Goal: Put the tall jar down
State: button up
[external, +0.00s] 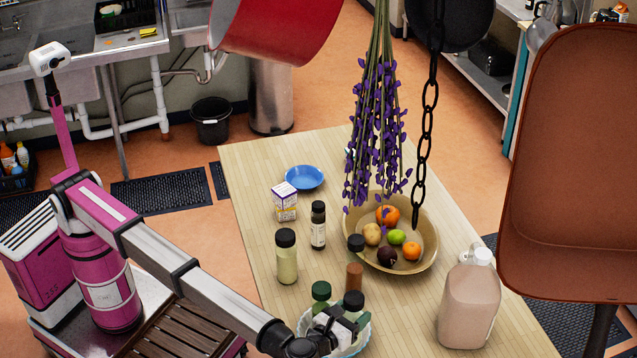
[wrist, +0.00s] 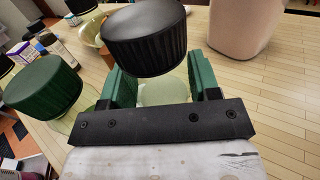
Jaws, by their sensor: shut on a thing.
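My gripper (external: 338,318) is at the bottom centre of the external view, over the near part of the table. In the wrist view its green fingers (wrist: 162,86) are shut on a jar with a ribbed black lid (wrist: 145,40) and a pale, see-through body; I take this as the tall jar. In the external view the gripper and arm hide most of it. A pale-rimmed bowl (external: 364,339) lies under and around the gripper. I cannot tell whether the held jar touches the bowl or the table.
A green-lidded jar (external: 321,292) stands close left of the held jar, and a brown jar (external: 354,277) just behind. A pale black-lidded jar (external: 287,265), dark bottle (external: 318,230), carton (external: 285,203), fruit bowl (external: 427,255) and jug (external: 468,308) surround them. The table's far left (external: 255,160) is clear.

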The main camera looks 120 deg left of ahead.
jog(key=shift+f, duration=0.5)
jog(key=shift+f, duration=0.6)
jog(key=o, duration=1.1)
jog(key=shift+r, duration=0.1)
jog(key=shift+d+r, duration=0.1)
jog(key=shift+r, duration=0.45)
jog(key=v, duration=1.1)
jog(key=shift+d+f, duration=0.1)
jog(key=shift+d, duration=0.3)
